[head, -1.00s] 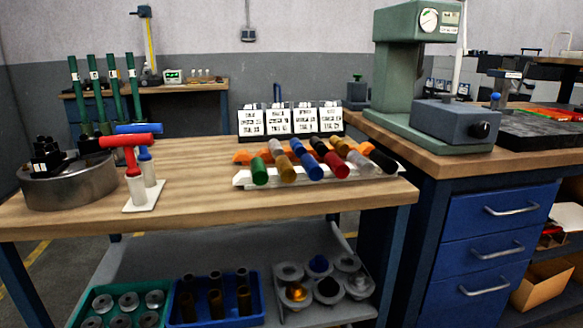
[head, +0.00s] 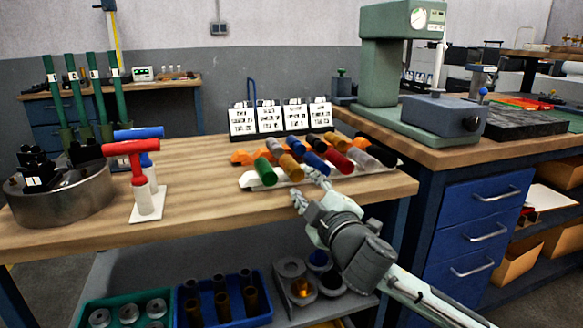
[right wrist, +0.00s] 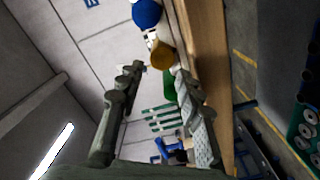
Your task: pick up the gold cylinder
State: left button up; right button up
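The gold cylinder (head: 291,168) lies on a white rack (head: 250,183) at the front of the wooden table, between a green cylinder (head: 265,171) and a blue one (head: 315,165). My right gripper (head: 309,188) is open and empty, just in front of the rack and a little right of the gold cylinder. In the right wrist view the round end of the gold cylinder (right wrist: 162,55) shows just past the two spread fingertips (right wrist: 158,72), apart from them. My left gripper is not in view.
Red, grey and black cylinders lie further right on the rack. White label cards (head: 280,118) stand behind it. A red-handled tool (head: 138,165) on a white plate stands left. A green press (head: 388,70) stands at the back right. The tabletop between tool and rack is clear.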

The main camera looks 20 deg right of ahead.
aim_at(297, 175)
jog(key=w, duration=0.4)
jog(key=shift+d+f+p, duration=0.15)
jog(key=shift+p, duration=0.15)
jog(key=shift+w+f, duration=0.1)
jog(key=shift+w, duration=0.4)
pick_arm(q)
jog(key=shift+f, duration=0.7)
pick_arm(e)
grip_shut()
